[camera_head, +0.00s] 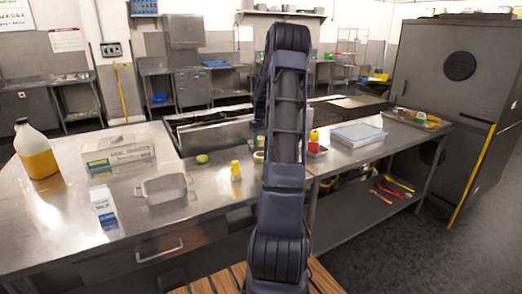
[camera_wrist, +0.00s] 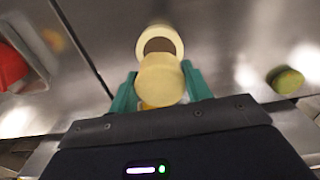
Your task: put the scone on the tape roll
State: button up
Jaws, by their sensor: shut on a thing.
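In the wrist view, my gripper (camera_wrist: 160,88) has its two teal fingers closed on the scone (camera_wrist: 160,78), a pale yellow, rounded piece. The tape roll (camera_wrist: 159,42) is a cream ring with a brown centre. It lies on the steel counter just above the scone in the picture, and the scone overlaps its lower edge. I cannot tell the height between them.
A yellow-green fruit-like item (camera_wrist: 285,80) lies right of my gripper in the wrist view. A tray with a red item (camera_wrist: 12,67) is at left, past the counter seam.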

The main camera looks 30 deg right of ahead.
jog(key=shift+f, duration=2.65)
jog(key=shift+f, duration=0.1)
jog(key=o, duration=1)
jog(key=shift+c, duration=0.2)
